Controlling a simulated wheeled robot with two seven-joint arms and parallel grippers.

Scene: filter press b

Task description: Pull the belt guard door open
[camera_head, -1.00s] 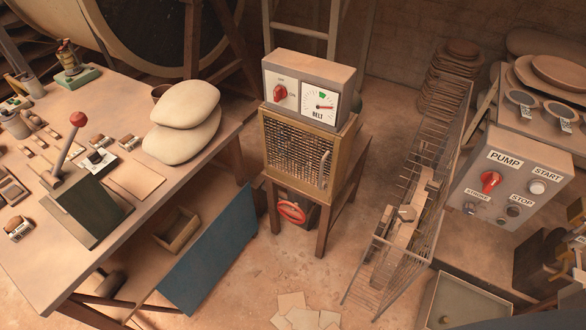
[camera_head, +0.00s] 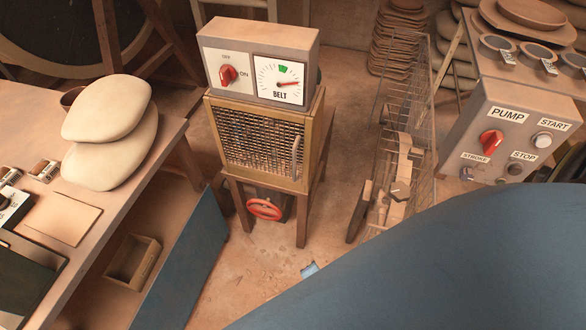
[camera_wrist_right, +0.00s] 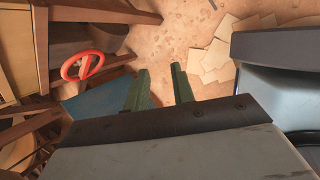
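The belt guard door (camera_head: 262,143) is a wire-mesh panel in a yellow frame, on the front of a box on a wooden stand. It looks closed. Its vertical handle (camera_head: 295,158) is on the door's right side. Above it is a grey box with a red switch and a BELT dial (camera_head: 279,80). My right gripper (camera_wrist_right: 160,70) shows in the right wrist view with two green fingers apart and nothing between them. Neither the door nor its handle is clear in that view. My left gripper is not in view.
A red handwheel (camera_head: 264,209) is below the door; it also shows in the wrist view (camera_wrist_right: 82,66). A wire rack (camera_head: 408,150) stands right of the stand. A table with pale sacks (camera_head: 110,130) is at left. The PUMP panel (camera_head: 505,140) is at right.

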